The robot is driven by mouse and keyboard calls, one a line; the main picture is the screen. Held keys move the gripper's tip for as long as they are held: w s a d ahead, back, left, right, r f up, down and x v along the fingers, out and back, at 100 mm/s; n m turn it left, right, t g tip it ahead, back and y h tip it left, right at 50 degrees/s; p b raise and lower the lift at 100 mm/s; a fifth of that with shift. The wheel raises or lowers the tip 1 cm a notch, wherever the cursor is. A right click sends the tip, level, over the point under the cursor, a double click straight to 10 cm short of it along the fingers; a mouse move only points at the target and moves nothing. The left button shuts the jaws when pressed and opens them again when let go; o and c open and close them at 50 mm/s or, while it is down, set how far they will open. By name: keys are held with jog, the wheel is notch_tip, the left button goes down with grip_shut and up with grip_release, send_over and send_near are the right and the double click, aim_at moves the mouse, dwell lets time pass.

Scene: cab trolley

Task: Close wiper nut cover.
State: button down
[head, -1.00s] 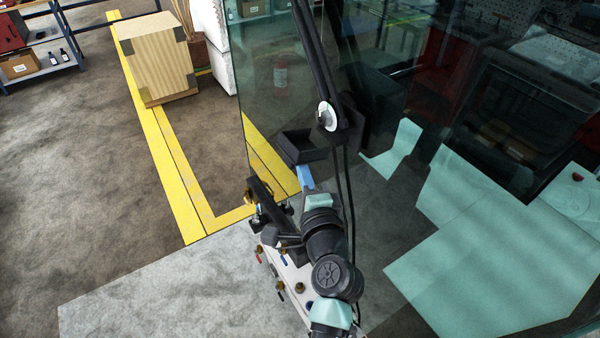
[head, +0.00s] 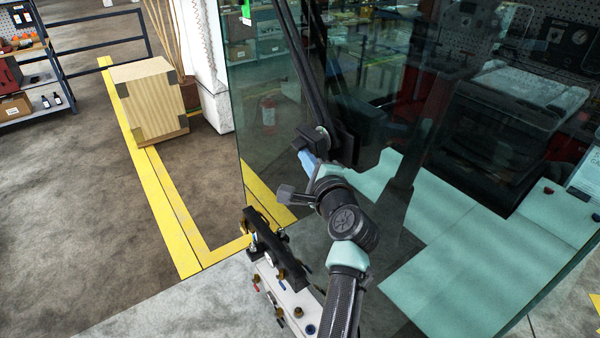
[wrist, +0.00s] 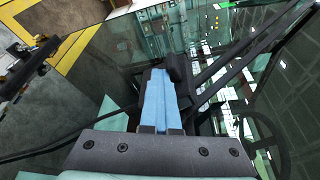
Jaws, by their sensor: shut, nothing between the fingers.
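The black wiper nut cover (head: 309,140) is at the foot of the wiper arm (head: 303,75) on the glass. It stands raised, close to the pale round nut area (head: 321,131), of which only an edge shows. I cannot tell whether the cover is fully shut. My gripper (head: 305,158) has blue fingers held together, with nothing between them, just below the cover. In the wrist view the shut fingers (wrist: 158,85) point away beside dark parts of the wiper mount (wrist: 180,82). Whether they touch the cover is unclear.
The large glass pane (head: 270,100) lies close behind the wiper. A grey block with valves and a black bar (head: 275,245) stands below my arm. A wooden crate (head: 147,100) is on the floor at left, by yellow lines. Open floor lies at left.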

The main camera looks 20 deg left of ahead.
aim_at(315, 145)
jog(key=shift+w+d+r, duration=0.2)
jog(key=shift+w+r, duration=0.1)
jog(key=shift+r, duration=0.15)
jog(key=shift+w+d+r, duration=0.15)
jog(key=shift+w+r, duration=0.1)
jog(key=shift+r, duration=0.2)
jog(key=shift+w+d+r+b, duration=0.1)
jog(key=shift+r+b, duration=0.2)
jog(key=shift+d+r, duration=0.1)
jog(key=shift+r, duration=0.1)
jog(key=shift+d+f, duration=0.25)
jog(key=shift+f, duration=0.05)
jog(key=f+b+v, duration=0.2)
jog(key=b+v, duration=0.2)
jog(key=v, duration=0.8)
notch_tip(315, 145, up, 11)
jog(key=s+d+n+t+h+b, duration=0.1)
jog(key=s+d+n+t+h, duration=0.1)
jog(key=d+n+t+h, duration=0.3)
jog(key=s+d+r+n+t+h+b, duration=0.2)
jog(key=s+r+n+t, duration=0.6)
jog(key=s+r, duration=1)
notch_tip(315, 145, up, 3)
jog(key=shift+s+f+n+t+h, duration=0.1)
jog(key=shift+s+n+t+h, duration=0.25)
jog(key=shift+n+h, duration=0.75)
